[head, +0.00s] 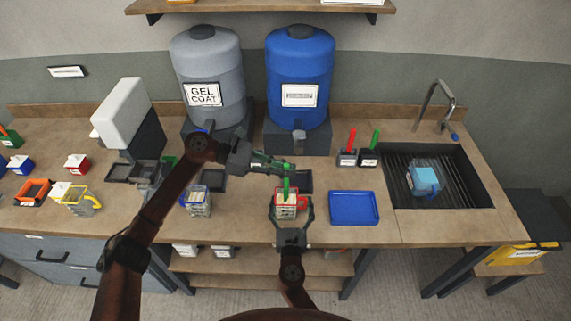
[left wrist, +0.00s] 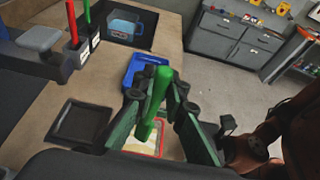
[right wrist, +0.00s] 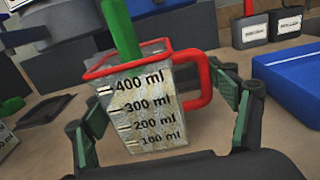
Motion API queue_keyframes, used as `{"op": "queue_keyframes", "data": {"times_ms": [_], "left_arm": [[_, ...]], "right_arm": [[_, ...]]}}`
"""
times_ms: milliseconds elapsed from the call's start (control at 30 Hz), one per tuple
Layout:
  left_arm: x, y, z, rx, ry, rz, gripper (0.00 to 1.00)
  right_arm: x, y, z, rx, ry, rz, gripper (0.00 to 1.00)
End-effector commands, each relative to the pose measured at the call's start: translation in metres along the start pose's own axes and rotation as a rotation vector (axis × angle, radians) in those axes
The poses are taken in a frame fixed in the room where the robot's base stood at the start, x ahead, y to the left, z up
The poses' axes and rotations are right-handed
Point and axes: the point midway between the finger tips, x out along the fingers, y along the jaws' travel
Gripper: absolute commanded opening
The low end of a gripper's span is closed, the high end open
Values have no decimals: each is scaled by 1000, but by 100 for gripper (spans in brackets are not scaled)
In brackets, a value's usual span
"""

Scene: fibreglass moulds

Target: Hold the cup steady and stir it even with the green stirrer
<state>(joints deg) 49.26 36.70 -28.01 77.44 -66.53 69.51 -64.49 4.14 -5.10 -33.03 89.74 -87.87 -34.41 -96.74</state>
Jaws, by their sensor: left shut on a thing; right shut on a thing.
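The clear measuring cup with a red rim and handle (head: 287,206) stands on the bench. In the right wrist view the cup (right wrist: 140,105) looks upright, with marks from 100 to 400 ml and pale contents. My right gripper (head: 292,217) is shut on the cup, a finger on each side. The green stirrer (head: 286,187) stands down inside the cup; its lower end is hidden. It also shows in the left wrist view (left wrist: 156,100) and right wrist view (right wrist: 122,32). My left gripper (head: 288,168) is shut on the stirrer above the rim.
A blue tray (head: 354,208) lies right of the cup. Red and green stirrers stand in dark holders (head: 368,158) behind it. A blue-handled cup (head: 198,204) stands to the left. The grey gel coat drum (head: 208,70) and blue drum (head: 300,70) stand behind. A sink (head: 465,190) is at right.

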Motion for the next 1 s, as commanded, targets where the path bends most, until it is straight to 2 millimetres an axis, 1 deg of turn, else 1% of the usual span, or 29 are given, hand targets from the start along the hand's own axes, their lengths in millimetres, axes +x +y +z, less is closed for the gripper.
{"op": "queue_keyframes", "data": {"times_ms": [300, 600, 1000], "left_arm": [[8, 0, -23, -1, -1, 1, 0], [15, 0, -41, -1, -1, 1, 0], [17, 0, -46, 0, -1, 0, 0]], "right_arm": [[0, 0, 0, -1, 1, 0, 40], [0, 0, 0, -1, 1, 0, 40], [0, 0, 0, 0, 1, 0, 40]]}}
